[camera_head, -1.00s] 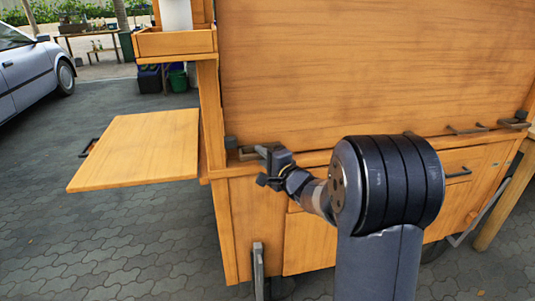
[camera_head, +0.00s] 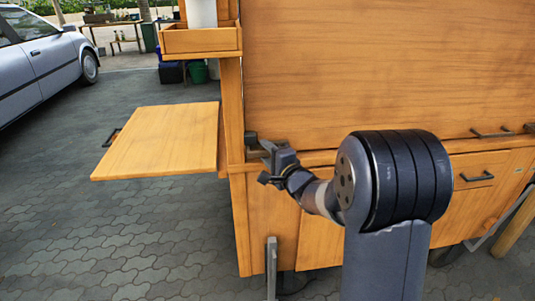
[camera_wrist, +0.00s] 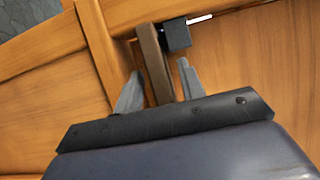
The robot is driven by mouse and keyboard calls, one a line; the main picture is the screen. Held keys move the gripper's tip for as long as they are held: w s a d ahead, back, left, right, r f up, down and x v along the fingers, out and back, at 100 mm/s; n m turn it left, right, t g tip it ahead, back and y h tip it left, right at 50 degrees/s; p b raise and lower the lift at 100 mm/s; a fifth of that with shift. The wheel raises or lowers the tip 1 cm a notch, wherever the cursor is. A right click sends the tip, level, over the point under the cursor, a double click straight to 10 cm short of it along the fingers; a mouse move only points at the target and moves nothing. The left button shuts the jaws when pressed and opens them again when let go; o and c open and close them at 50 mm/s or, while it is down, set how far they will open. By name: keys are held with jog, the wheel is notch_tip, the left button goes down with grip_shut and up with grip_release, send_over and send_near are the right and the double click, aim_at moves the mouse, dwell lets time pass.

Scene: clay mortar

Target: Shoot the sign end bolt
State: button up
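The bolt at the left end of the big wooden panel (camera_head: 390,70) shows as a small dark block (camera_head: 250,138) in the head view, partly hidden by my gripper (camera_head: 270,162). In the wrist view the dark block (camera_wrist: 177,35) sits beside a brown-grey bar (camera_wrist: 153,55) that runs down between the fingers. My gripper (camera_wrist: 160,86) is open, one finger on each side of the bar, with narrow gaps showing. I cannot tell how deep the bar sits between them.
A wooden side shelf (camera_head: 165,140) sticks out left of the cart. A drawer with a dark handle (camera_head: 474,178) and a handle (camera_head: 492,133) on the panel are to the right. A car (camera_head: 45,55) stands far left. The paving (camera_head: 130,235) at front left is clear.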

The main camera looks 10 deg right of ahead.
jog(key=p+v, duration=0.1)
jog(key=v, duration=0.9)
jog(key=shift+s+d, duration=0.15)
jog(key=shift+s, duration=0.25)
jog(key=shift+w, duration=0.1)
jog(key=b+x, duration=0.1)
jog(key=x, duration=0.9)
jog(key=shift+w+f, duration=0.1)
jog(key=shift+w, duration=0.25)
jog(key=shift+d+b, duration=0.45)
jog(key=shift+d, duration=1.35)
